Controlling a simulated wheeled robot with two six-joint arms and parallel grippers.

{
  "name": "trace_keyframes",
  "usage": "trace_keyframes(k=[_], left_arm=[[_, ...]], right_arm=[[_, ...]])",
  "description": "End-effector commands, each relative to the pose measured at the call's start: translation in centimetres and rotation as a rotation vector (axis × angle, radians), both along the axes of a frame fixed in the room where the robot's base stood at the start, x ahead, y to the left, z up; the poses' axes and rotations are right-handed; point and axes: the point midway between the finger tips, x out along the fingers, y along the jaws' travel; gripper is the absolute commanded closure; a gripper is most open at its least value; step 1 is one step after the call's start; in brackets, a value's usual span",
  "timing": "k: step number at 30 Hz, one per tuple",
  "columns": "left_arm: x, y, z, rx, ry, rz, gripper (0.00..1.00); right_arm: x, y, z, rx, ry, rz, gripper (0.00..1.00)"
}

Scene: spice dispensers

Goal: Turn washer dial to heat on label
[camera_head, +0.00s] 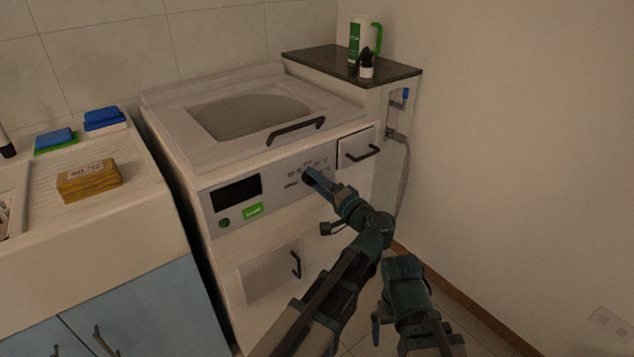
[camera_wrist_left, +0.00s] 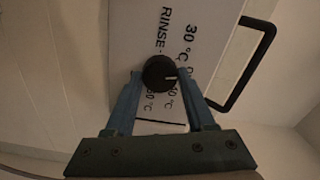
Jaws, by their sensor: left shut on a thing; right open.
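The washer dial (camera_wrist_left: 158,73) is a round black knob with a white mark, sitting between the fingers of my left gripper (camera_wrist_left: 163,90). Its mark points right in the left wrist view, towards a partly hidden label that seems to end in "0 °C". "30 °C" and "RINSE" are printed around it. In the head view my left gripper (camera_head: 314,178) is shut on the dial at the washer's front panel (camera_head: 283,182). A yellow stack (camera_head: 89,183) on the left counter bears a label (camera_head: 86,170) that seems to read "40 °C". My right gripper (camera_head: 377,325) is low at right, empty, fingers barely visible.
Blue sponges (camera_head: 104,118) lie on the counter. The wall bounds the right.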

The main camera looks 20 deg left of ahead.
Motion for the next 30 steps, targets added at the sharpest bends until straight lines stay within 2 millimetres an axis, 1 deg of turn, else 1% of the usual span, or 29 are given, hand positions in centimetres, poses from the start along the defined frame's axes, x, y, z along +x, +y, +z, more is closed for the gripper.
trace_keyframes(k=[6,15,21,30], left_arm=[[-0.04,0.00,-0.06,-0.122,-0.153,0.000,1.00],[-0.06,-0.01,-0.07,-0.259,-0.329,0.000,1.00],[-0.07,-0.01,-0.09,-0.319,-0.405,0.001,1.00],[-0.08,-0.01,-0.10,-0.359,-0.455,0.001,1.00]], right_arm=[[0.00,0.00,-0.02,0.000,0.000,0.000,0.00],[0.00,0.00,-0.02,0.000,0.000,0.000,0.00],[0.00,0.00,-0.02,0.000,0.000,0.000,0.00],[0.00,0.00,-0.03,0.000,0.000,0.000,0.00]])
